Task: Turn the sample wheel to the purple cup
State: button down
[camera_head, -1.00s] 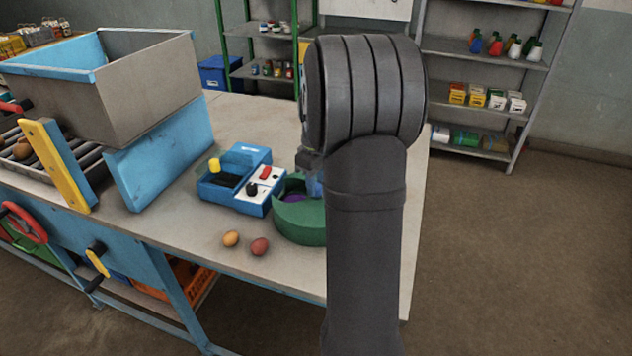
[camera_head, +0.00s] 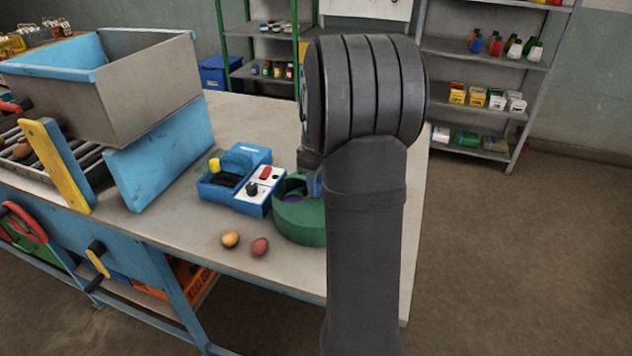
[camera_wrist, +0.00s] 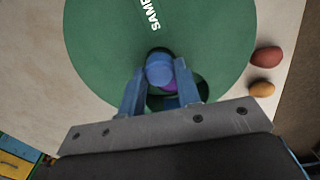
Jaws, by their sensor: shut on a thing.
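The sample wheel is a round green drum (camera_head: 302,226) at the table's front right, partly behind my arm. In the wrist view its green lid (camera_wrist: 105,45) carries white lettering, cut off at the top. A dark opening in the lid shows part of a purple cup (camera_wrist: 170,86), which also shows as a small purple patch in the head view (camera_head: 292,198). My gripper (camera_wrist: 160,74) is shut on a round blue knob (camera_wrist: 159,66) beside this opening. The fingers hide part of the opening, and my arm hides most of the gripper in the head view.
A blue box (camera_head: 238,186) with a white panel, red and black controls stands just left of the wheel. Two eggs, one orange (camera_head: 230,239) and one reddish (camera_head: 260,246), lie in front. A large bin (camera_head: 150,85) stands further left. The table behind the box is clear.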

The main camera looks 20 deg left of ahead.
jog(key=c, duration=1.1)
grip_release()
jog(key=shift+o, duration=0.2)
notch_tip(320, 180, up, 18)
jog(key=shift+f, duration=0.25)
jog(key=shift+f, duration=0.1)
notch_tip(320, 180, down, 17)
jog(key=shift+f, duration=0.15)
